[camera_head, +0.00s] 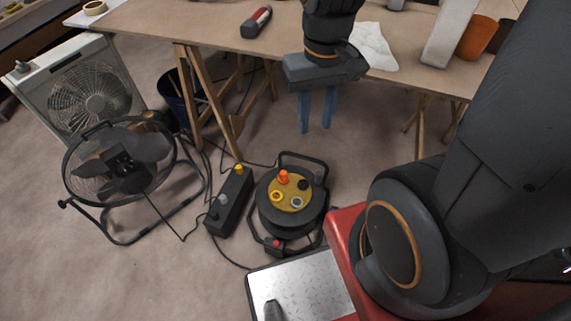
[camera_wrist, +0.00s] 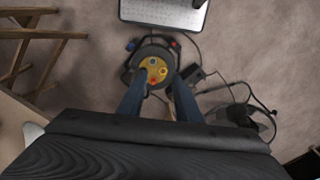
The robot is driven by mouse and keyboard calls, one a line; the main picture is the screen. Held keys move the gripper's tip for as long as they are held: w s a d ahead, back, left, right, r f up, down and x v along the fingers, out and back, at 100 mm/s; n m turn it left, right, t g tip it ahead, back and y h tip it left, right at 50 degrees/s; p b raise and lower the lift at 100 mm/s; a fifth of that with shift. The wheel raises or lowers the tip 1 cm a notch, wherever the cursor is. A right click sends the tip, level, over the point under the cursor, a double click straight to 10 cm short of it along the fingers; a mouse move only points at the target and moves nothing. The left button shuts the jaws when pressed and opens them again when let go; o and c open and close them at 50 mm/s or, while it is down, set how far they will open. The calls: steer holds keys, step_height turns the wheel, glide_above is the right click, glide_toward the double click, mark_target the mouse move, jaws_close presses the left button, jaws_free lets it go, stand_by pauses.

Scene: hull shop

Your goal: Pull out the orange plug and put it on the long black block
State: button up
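The orange plug (camera_head: 283,177) stands upright in the yellow top of a black cable reel (camera_head: 316,211) on the floor. In the wrist view the plug (camera_wrist: 153,80) shows small, low on the reel's yellow disc (camera_wrist: 147,71), between my fingers. The long black block (camera_head: 233,205) lies on the floor just left of the reel. A yellow plug and a grey plug stand on it. My gripper (camera_head: 317,128) is open and empty, fingers pointing down, well above the floor near the table's front edge. It is apart from the plug.
A black round fan (camera_head: 121,163) stands left of the block, and cables run across the floor. A wooden table (camera_head: 215,22) on trestles stands behind. A metal plate (camera_head: 300,285) lies in front of the reel. Bare floor lies right of the reel.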

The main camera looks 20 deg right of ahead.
steer(key=shift+w+d, duration=0.15)
steer(key=shift+w, duration=0.35)
steer(key=o, duration=0.3)
steer(key=shift+o, duration=0.6)
steer(key=w+f+m+b, duration=0.2)
steer(key=w+f+b, duration=0.4)
steer(key=f, duration=0.5)
steer(key=w+f+m+b, duration=0.1)
steer(key=w+f+b, duration=0.5)
steer(key=w+f, duration=0.3)
step_height(320, 180, down, 4)
steer(key=shift+w+r+m, duration=0.25)
steer(key=shift+w+m, duration=0.1)
steer(key=shift+m, duration=0.05)
steer(key=m+b, duration=0.3)
steer(key=b, duration=0.7)
glide_above(284, 173)
step_height(284, 173, down, 26)
steer(key=shift+r, duration=0.1)
steer(key=shift+w+f, duration=0.15)
steer(key=shift+f, duration=0.4)
steer(key=shift+f, duration=0.1)
steer(key=shift+f+b, duration=2.7)
steer(key=shift+f, duration=1.65)
steer(key=shift+p, duration=0.5)
